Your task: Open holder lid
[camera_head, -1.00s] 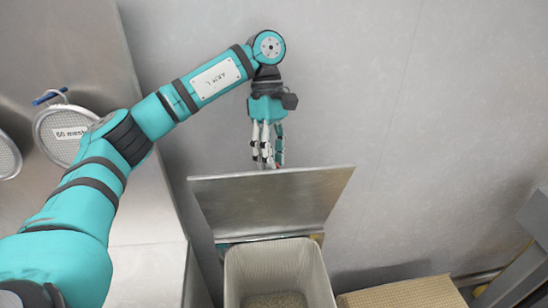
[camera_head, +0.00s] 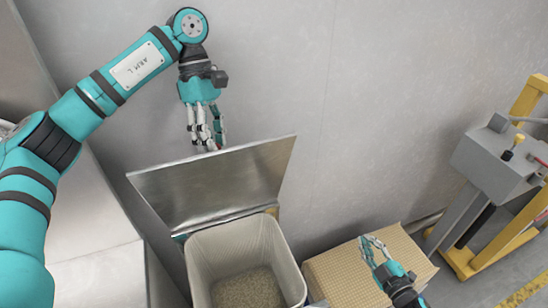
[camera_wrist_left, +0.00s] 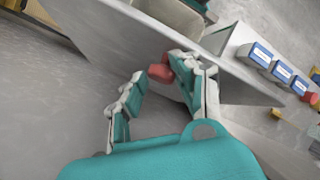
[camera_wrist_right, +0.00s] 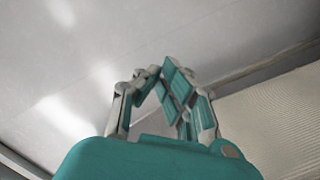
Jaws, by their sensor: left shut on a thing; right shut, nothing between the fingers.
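The holder (camera_head: 202,262) is an open bin with a pale liner and grain in the bottom. Its flat metal lid (camera_head: 215,185) stands raised, tilted up behind the opening. My left gripper (camera_head: 207,143) is at the lid's upper edge; the left wrist view shows its fingers (camera_wrist_left: 152,82) at a small red knob (camera_wrist_left: 160,72) beside the lid (camera_wrist_left: 130,40), shut on it, though the contact is partly hidden. My right gripper (camera_head: 374,246) is shut and empty above the tan ribbed box; its fingers (camera_wrist_right: 165,75) also show in the right wrist view.
The tan ribbed box (camera_head: 335,277) stands right of the holder. A grey and yellow machine (camera_head: 500,165) stands further right. A grey wall (camera_head: 350,100) is behind. A metal cabinet surface (camera_head: 95,215) is at the left.

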